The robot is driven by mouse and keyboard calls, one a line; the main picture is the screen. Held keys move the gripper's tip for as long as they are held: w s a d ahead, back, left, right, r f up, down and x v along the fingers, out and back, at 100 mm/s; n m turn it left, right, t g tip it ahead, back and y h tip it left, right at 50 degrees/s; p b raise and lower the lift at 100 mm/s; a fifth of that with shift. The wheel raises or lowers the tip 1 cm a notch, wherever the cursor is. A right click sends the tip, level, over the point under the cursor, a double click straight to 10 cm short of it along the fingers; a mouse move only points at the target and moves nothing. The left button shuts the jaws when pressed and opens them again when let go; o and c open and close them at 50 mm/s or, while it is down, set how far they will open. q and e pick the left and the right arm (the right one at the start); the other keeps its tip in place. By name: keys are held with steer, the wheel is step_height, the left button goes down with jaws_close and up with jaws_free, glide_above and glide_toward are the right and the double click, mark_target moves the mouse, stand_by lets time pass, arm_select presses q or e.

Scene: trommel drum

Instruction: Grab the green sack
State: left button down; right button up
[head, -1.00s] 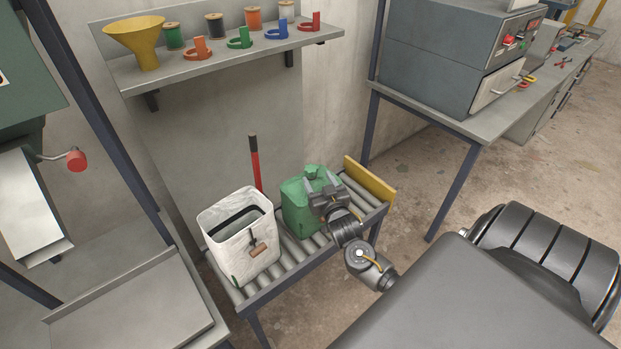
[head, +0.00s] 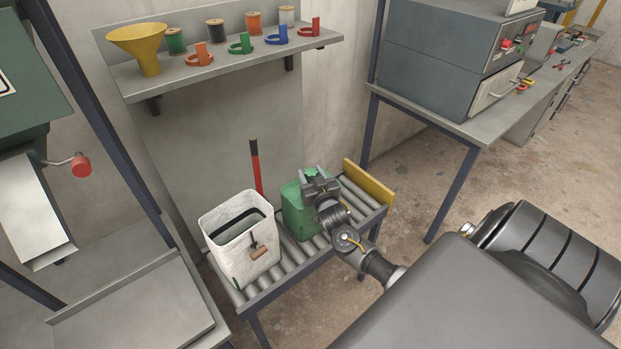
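The green sack (head: 295,212) stands upright on a roller conveyor (head: 290,270), right of a white open-topped bag (head: 243,245). My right gripper (head: 316,173) is at the upper right part of the sack, its arm reaching in from the lower right. The gripper and wrist cover the sack's right side and much of its top. The fingers are small and overlap the sack, so I cannot tell whether they are shut on it. My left gripper is not in view.
A yellow board (head: 368,186) closes the conveyor's right end. A red-handled tool (head: 256,168) stands behind the white bag. A wall shelf (head: 225,65) above holds a yellow funnel (head: 142,45), spools and coloured rings. A workbench (head: 450,118) stands at right.

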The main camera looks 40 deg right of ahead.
jaws_close()
stand_by(0.8)
steer(key=shift+r, duration=0.1)
stand_by(0.4)
